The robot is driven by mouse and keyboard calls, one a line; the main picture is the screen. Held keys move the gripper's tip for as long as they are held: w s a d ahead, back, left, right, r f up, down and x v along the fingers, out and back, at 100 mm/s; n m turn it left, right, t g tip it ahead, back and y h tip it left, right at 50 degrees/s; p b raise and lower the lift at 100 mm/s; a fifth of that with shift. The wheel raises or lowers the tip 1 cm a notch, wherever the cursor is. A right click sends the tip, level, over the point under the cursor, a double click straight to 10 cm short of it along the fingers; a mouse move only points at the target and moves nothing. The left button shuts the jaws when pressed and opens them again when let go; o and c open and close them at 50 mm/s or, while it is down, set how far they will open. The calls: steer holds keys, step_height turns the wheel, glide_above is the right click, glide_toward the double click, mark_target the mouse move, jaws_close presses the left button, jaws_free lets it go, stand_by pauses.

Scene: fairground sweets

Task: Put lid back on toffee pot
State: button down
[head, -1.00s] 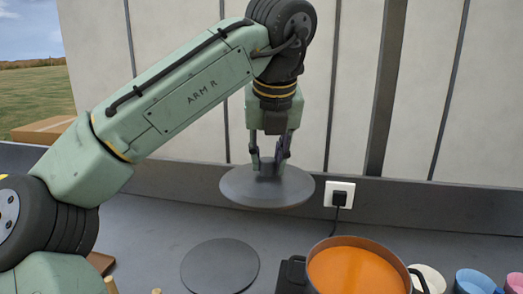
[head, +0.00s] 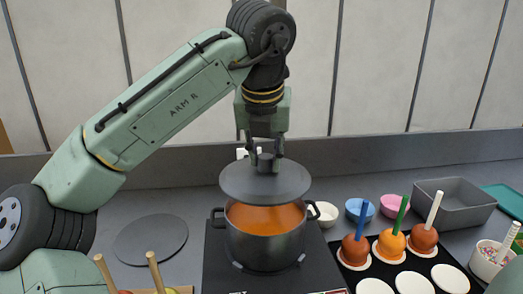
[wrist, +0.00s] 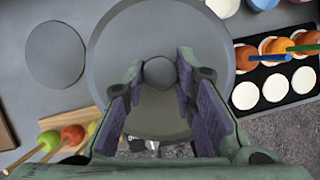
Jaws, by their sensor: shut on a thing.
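My gripper (head: 264,155) is shut on the knob of the round grey lid (head: 240,184) and holds the lid level in the air. In the head view the lid appears just above the toffee pot (head: 262,249), covering the back of its opening, with orange toffee (head: 265,219) showing below the lid's front edge. The pot stands on a black hob (head: 222,275). In the wrist view the lid (wrist: 115,50) fills the middle below my fingers (wrist: 160,85) and hides the pot.
A flat grey disc (head: 150,239) lies left of the hob. To the right are a black tray (head: 390,270) with coated apples on sticks, small bowls (head: 360,209) and a grey bin (head: 455,203). Apples on sticks (wrist: 72,133) lie on a wooden board at the front left.

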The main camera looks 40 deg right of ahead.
mark_target(265, 174)
steer(key=shift+f+b, duration=2.3)
steer(key=shift+b, duration=0.6)
steer(key=shift+f, duration=0.95)
steer(key=shift+r+p, duration=0.1)
steer(key=shift+p, duration=0.8)
steer(key=shift+f+p, duration=0.25)
steer(key=shift+p, duration=0.65)
steer(key=c, duration=1.2)
jaws_free()
steer(key=o, duration=0.5)
steer(key=shift+c, duration=0.2)
